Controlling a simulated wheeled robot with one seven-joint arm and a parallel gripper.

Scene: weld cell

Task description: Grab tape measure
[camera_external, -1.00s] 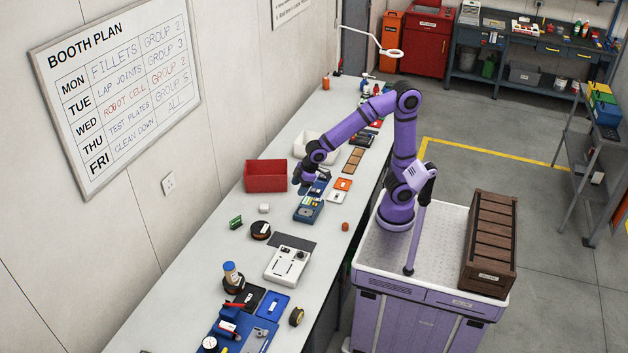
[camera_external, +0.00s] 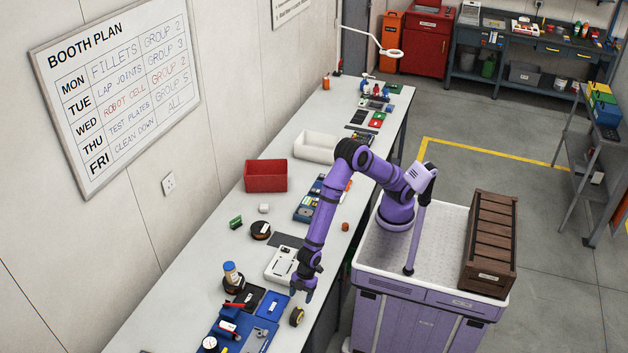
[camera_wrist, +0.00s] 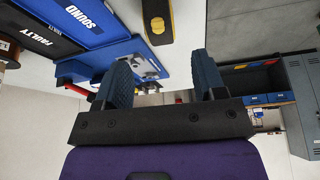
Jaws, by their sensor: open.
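The tape measure (camera_external: 297,317), yellow and black, stands on the bench near its front edge, beside the blue mat. In the wrist view, the tape measure (camera_wrist: 158,20) shows at the top, cut off by the frame edge and beyond the fingertips. My gripper (camera_external: 303,291) hangs just behind and above the tape measure in the outside view, apart from it. In the wrist view, my gripper (camera_wrist: 163,66) has its two blue-grey fingers spread with nothing between them.
A blue mat (camera_wrist: 92,20) marked SOUND and a black mat (camera_wrist: 40,30) marked FAULTY lie left of the tape measure in the wrist view. A red bin (camera_external: 265,177) stands farther back.

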